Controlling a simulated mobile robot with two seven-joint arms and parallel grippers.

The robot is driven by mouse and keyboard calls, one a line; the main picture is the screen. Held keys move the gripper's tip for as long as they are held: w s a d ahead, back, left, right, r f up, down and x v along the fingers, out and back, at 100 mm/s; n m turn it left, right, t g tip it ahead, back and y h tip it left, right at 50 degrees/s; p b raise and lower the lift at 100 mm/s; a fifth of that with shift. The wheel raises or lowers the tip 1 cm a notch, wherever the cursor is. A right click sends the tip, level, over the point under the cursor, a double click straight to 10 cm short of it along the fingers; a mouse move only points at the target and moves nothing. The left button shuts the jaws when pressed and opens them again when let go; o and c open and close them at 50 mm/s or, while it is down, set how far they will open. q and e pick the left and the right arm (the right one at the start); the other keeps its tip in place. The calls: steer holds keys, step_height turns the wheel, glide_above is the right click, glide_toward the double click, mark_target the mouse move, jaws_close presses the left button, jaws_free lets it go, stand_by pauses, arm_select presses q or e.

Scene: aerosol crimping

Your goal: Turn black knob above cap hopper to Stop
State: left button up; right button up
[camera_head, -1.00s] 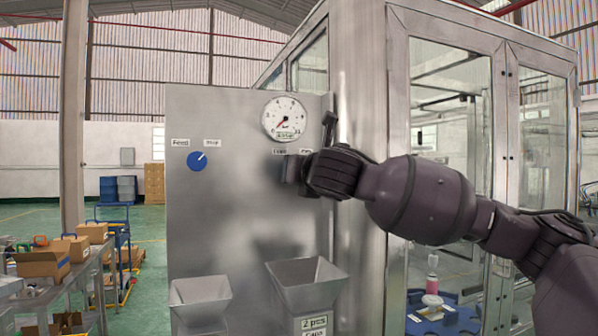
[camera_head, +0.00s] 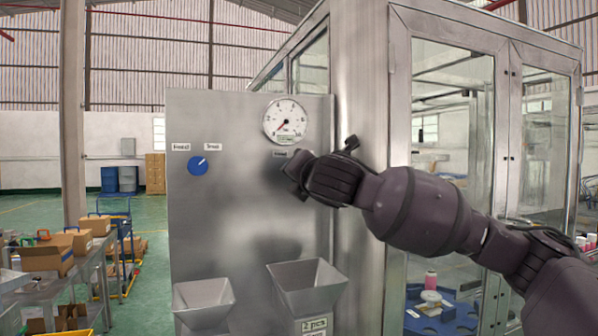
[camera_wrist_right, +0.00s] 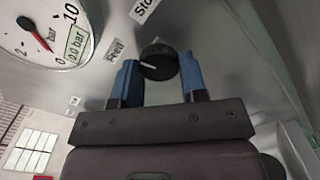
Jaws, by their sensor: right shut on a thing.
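The black knob (camera_wrist_right: 158,60) sits on the steel panel (camera_head: 228,240), between the Feed label (camera_wrist_right: 115,50) and the partly cut-off Stop label (camera_wrist_right: 145,9) in the right wrist view. Its white mark points toward the Feed side. My right gripper (camera_wrist_right: 161,80) is shut on the knob, with one blue finger on each side. In the head view my right gripper (camera_head: 292,172) reaches the panel from the right and hides the knob. My left gripper is out of view.
A pressure gauge (camera_head: 286,121) is just above the knob. A blue knob (camera_head: 198,166) is to its left. Two metal hoppers, left (camera_head: 204,302) and right (camera_head: 307,288), stick out below. A glass-doored machine cabinet (camera_head: 398,130) stands at right.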

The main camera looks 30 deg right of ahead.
steer(key=m, duration=1.1)
steer(key=shift+r, duration=0.15)
stand_by(0.5)
steer(key=o, duration=0.9)
steer(key=b+v, duration=0.2)
steer(key=v, duration=0.8)
steer(key=shift+s+a, duration=0.2)
steer(key=shift+s, duration=0.15)
